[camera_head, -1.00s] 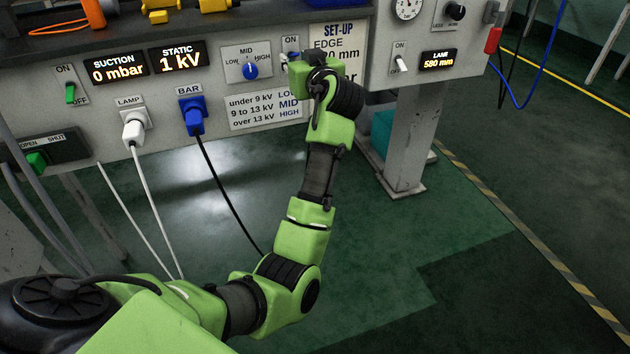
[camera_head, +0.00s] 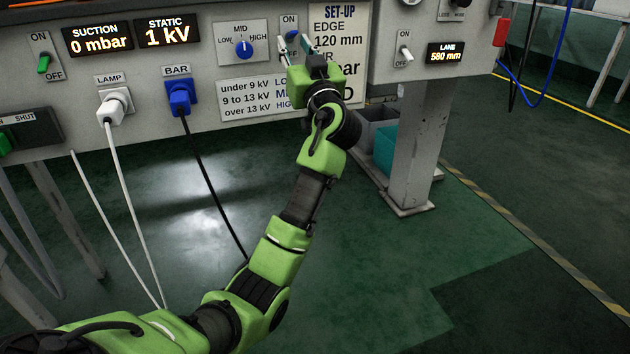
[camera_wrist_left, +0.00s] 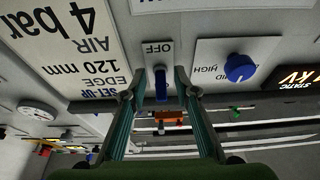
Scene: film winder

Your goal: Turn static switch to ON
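The blue toggle switch (camera_head: 292,35) is on the panel under an ON label, just left of the SET-UP sign. In the left wrist view, which is upside down, its blue lever (camera_wrist_left: 161,86) shows below an OFF label. My left gripper (camera_head: 293,44) is open at the switch. Its two fingers (camera_wrist_left: 156,84) stand on either side of the lever, with gaps visible in the wrist view. In the head view the gripper partly hides the switch, and I cannot tell the lever's exact position. The STATIC display (camera_head: 167,31) reads 1 kV. My right gripper is not in view.
A blue LOW-MID-HIGH knob (camera_head: 243,47) sits left of the switch, pointing near MID. The SET-UP sign (camera_head: 342,40) is close on the right. A white LANE switch (camera_head: 405,53) is farther right. LAMP (camera_head: 115,105) and BAR (camera_head: 180,95) plugs with cables hang at left.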

